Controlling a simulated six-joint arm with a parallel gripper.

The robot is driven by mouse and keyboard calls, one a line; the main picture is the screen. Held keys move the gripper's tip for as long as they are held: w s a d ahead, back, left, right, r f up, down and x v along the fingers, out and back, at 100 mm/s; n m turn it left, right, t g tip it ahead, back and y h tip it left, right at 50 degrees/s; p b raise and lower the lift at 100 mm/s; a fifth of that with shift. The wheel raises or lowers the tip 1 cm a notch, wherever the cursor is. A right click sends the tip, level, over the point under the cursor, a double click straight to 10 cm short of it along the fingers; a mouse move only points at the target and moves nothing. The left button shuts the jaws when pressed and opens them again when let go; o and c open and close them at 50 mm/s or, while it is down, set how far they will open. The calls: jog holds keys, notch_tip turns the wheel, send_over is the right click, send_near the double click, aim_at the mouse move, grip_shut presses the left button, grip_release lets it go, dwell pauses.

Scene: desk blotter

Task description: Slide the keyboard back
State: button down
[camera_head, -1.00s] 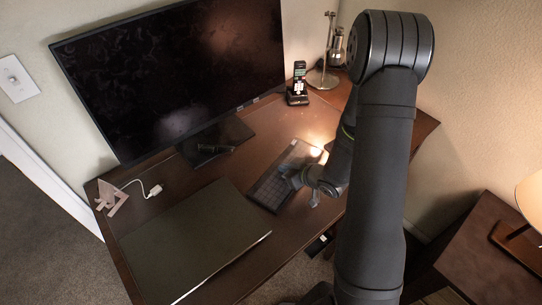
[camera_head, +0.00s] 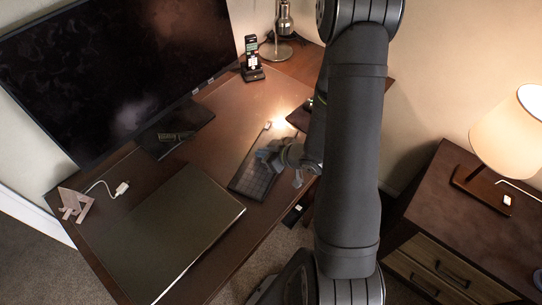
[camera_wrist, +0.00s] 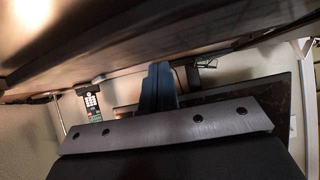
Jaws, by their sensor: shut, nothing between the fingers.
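The keyboard (camera_head: 252,180) is a dark, narrow slab lying on the desk, right of the closed laptop, in the head view. My gripper (camera_head: 266,155) is shut and empty. It is low over the keyboard's right side, around the middle of its length, and hides part of it. I cannot tell whether it touches the keyboard. In the wrist view the shut fingers (camera_wrist: 158,84) show in the middle, and I cannot make out the keyboard there.
The closed laptop (camera_head: 165,235) lies left of the keyboard. The monitor (camera_head: 120,75) stands behind. A phone in its dock (camera_head: 251,62) and a metal lamp (camera_head: 284,35) stand at the back.

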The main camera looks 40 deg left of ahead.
jog(key=d, duration=1.2)
jog(key=shift+w, duration=0.35)
jog(key=shift+a, duration=0.15)
jog(key=a, duration=1.1)
jog(key=shift+s+a, duration=0.25)
jog(key=shift+s, duration=0.1)
jog(key=shift+w+a, duration=0.1)
jog(key=shift+a, duration=0.25)
jog(key=shift+d+f, duration=0.1)
jog(key=shift+f, duration=0.3)
jog(key=shift+r, duration=0.25)
jog(key=d, duration=1.2)
jog(key=shift+w+r, duration=0.2)
jog(key=shift+w, duration=0.05)
